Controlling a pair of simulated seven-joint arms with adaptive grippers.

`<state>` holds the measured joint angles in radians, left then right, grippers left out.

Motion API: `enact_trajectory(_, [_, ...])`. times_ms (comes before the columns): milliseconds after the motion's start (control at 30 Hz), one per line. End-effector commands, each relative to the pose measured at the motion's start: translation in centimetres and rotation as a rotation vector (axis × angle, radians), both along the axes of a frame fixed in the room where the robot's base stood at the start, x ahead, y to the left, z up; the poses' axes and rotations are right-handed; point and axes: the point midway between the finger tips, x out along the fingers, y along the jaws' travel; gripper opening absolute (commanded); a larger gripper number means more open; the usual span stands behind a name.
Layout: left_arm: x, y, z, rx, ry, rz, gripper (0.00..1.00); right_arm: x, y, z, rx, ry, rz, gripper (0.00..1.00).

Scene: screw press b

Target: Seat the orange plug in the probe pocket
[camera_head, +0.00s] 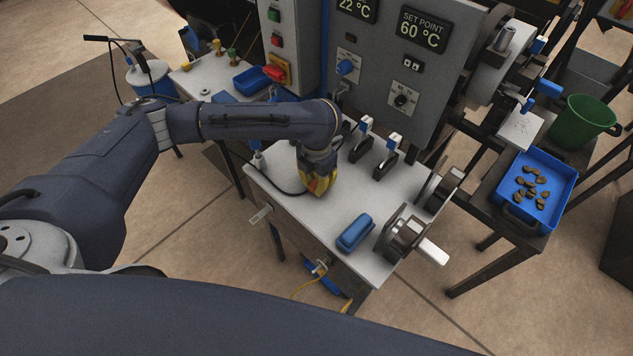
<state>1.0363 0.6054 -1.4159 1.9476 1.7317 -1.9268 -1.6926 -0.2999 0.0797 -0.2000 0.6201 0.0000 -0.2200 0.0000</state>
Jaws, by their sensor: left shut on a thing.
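My left gripper (318,184) points down over the middle of the light grey bench top (285,178), with yellow-orange showing at its fingers. It is shut on the orange plug, which the fingers almost wholly hide. A black cable (281,190) loops from the bench's left edge to the fingers. I cannot tell how high the plug is above the top. I cannot make out the probe pocket from here. My right gripper is not in view.
A blue case (355,232) lies near the bench's front edge. Black clamps with blue-and-white handles (387,157) stand behind it. A round metal fixture (404,232) stands at the right edge. The grey control cabinet (385,70) rises behind. A blue tray (559,201) holds several brown pieces.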

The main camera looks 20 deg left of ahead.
Motion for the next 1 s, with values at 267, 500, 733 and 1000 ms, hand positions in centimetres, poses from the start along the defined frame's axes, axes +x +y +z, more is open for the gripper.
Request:
enact_trajectory(267, [0.0,0.0,-0.3,0.0,0.001,-0.001,0.26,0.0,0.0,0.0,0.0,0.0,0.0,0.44])
enact_trajectory(500, [0.0,0.0,-0.2,0.0,0.0,0.0,0.43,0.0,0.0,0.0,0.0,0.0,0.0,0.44])
enact_trajectory(733, [0.0,0.0,-0.3,0.0,0.001,0.0,0.43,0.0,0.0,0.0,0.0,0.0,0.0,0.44])
enact_trajectory(1000, [0.1,0.0,1.9,0.0,-0.004,-0.003,0.43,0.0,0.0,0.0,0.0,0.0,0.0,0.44])
